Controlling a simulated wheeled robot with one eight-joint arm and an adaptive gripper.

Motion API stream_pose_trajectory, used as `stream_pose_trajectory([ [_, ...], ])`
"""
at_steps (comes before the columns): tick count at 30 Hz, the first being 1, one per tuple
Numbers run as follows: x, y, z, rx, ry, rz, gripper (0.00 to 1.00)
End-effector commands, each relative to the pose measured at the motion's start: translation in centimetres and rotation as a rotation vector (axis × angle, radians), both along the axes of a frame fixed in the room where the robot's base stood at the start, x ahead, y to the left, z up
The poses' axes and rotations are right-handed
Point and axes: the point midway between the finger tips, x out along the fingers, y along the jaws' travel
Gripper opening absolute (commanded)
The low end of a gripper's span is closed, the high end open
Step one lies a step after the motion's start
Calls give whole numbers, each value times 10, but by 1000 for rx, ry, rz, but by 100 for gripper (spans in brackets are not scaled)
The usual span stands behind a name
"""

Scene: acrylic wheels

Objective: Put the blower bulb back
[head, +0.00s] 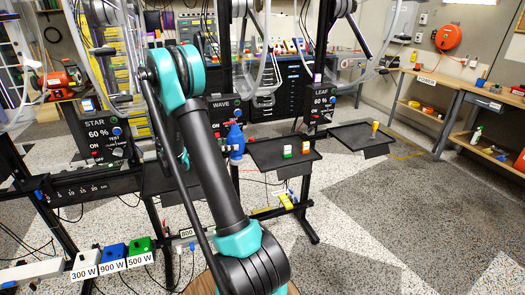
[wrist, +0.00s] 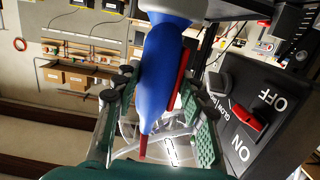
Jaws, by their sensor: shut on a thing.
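The blower bulb (wrist: 162,65) is blue with a thin red tip, and it fills the middle of the wrist view. My gripper (wrist: 158,85) is shut on it, with a green-padded finger at each side. In the wrist view its red tip points down the picture and its upper end meets a pale grey part. In the head view a blue bulb shape (head: 236,141) stands out just right of my arm, in front of the WAVE panel (head: 222,108). My arm hides most of the gripper there.
A black panel with a red ON/OFF switch (wrist: 245,117) is close on the right in the wrist view. Another tray (head: 350,136) holds a yellow piece. Open floor lies at right.

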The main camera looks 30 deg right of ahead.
Motion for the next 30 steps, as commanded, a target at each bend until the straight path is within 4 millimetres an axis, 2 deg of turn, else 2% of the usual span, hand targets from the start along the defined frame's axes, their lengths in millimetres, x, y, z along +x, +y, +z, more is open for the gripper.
stream_pose_trajectory([
  [1,-5,-14,0,0,0,-6,32],
  [9,-20,-79,0,0,1,-6,32],
  [15,-29,-116,0,0,0,-4,32],
  [25,-34,-140,0,0,0,-2,32],
  [30,-33,-137,-26,0,0,0,32],
])
